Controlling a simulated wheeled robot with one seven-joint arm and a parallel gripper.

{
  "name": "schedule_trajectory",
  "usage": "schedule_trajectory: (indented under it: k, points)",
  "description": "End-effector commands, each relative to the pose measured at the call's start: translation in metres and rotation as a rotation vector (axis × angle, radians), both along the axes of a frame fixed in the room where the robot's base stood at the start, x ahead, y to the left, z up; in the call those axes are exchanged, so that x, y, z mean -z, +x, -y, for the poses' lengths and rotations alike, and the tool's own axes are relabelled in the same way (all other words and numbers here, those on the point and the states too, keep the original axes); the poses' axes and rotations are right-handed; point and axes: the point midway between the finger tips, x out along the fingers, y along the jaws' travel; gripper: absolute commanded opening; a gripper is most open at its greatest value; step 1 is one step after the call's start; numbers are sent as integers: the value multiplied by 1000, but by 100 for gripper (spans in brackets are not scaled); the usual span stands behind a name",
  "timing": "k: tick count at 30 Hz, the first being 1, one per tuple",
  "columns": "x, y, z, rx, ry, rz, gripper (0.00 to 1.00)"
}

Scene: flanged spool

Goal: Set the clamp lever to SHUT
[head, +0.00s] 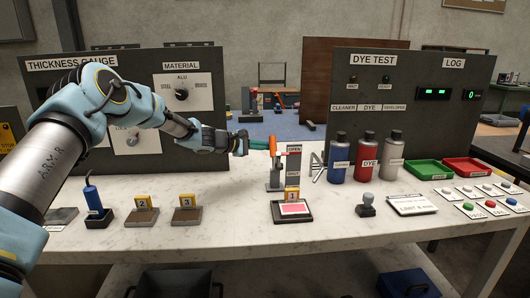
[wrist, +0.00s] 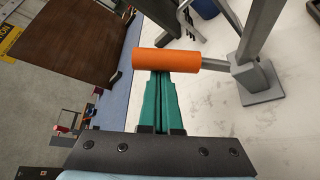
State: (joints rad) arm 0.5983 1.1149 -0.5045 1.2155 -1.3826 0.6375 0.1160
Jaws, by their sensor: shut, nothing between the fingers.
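The clamp stands on the white table with a grey post and base (head: 275,181). Its lever has an orange grip (head: 273,146), which stands upright at the left of a small sign reading OPEN (head: 294,150). In the wrist view the orange grip (wrist: 166,62) lies across the tips of my green fingers, with a grey rod running right to the grey clamp block (wrist: 257,80). My gripper (head: 246,144) is shut, with nothing between its fingers. Its tips (wrist: 165,75) are at the grip, touching or very close; I cannot tell which. The SHUT mark is not readable.
A pad numbered 1 (head: 292,210) lies in front of the clamp. Blue, red (head: 367,159) and grey bottles stand to its right, by green and red trays (head: 470,168). The thickness gauge panel (head: 100,150) rises behind my arm.

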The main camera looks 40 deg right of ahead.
Motion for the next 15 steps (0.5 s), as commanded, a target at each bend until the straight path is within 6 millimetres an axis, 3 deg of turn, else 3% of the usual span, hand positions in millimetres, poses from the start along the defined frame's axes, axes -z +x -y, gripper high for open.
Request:
schedule_trajectory:
  k: [15]
  points:
    - [-2,1,0,-1,-33,40,0]
